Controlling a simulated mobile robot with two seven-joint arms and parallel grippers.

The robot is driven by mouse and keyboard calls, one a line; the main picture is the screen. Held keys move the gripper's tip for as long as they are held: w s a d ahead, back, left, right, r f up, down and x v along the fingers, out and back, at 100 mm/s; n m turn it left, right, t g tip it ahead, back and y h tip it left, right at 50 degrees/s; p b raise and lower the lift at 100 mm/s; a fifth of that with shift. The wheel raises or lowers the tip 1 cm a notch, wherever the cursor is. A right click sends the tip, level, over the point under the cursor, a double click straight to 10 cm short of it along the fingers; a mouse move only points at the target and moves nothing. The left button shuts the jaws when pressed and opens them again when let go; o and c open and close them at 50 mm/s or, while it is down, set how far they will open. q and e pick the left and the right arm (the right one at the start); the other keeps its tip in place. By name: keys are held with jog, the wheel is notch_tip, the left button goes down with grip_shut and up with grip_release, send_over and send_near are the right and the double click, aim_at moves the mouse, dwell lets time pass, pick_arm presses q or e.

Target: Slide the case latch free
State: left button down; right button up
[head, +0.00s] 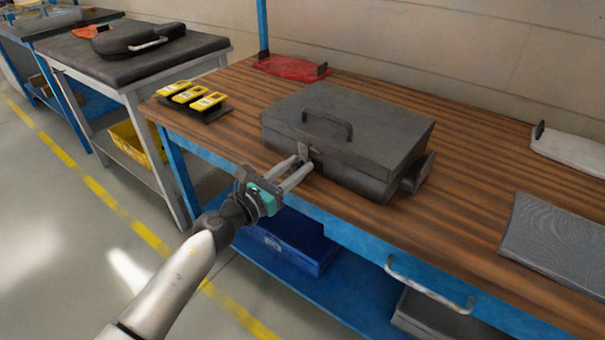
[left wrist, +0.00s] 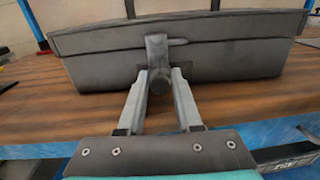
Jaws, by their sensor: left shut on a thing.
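A dark grey case (head: 350,135) with a closed lid and a top handle (head: 327,122) stands on the wooden workbench. Its latch (head: 305,152) is on the front face, below the lid edge. In the left wrist view the latch (left wrist: 157,48) is a grey upright piece with a round knob (left wrist: 184,97) at its lower end. My left gripper (head: 306,164) reaches in from the left at the case front. In the left wrist view its two fingers (left wrist: 160,80) are shut on the latch, one on each side. My right gripper is in neither view.
Yellow devices (head: 192,95) lie on a dark pad at the bench's left end. A red tray (head: 290,68) is behind the case; a grey mat (head: 556,240) and white tray (head: 570,148) are at right. A blue bin (head: 290,242) sits beneath the bench.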

pick_arm(q)
jog(key=shift+w+a, duration=0.35)
jog(key=shift+a, duration=0.15)
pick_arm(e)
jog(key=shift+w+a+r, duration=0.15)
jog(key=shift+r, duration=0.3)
pick_arm(q)
jog(key=c, duration=0.7)
grip_release()
jog(key=shift+s, duration=0.1)
jog(key=shift+s+a, duration=0.2)
jog(key=v, duration=1.4)
jog(key=shift+s+a, duration=0.2)
jog(key=shift+a, duration=0.05)
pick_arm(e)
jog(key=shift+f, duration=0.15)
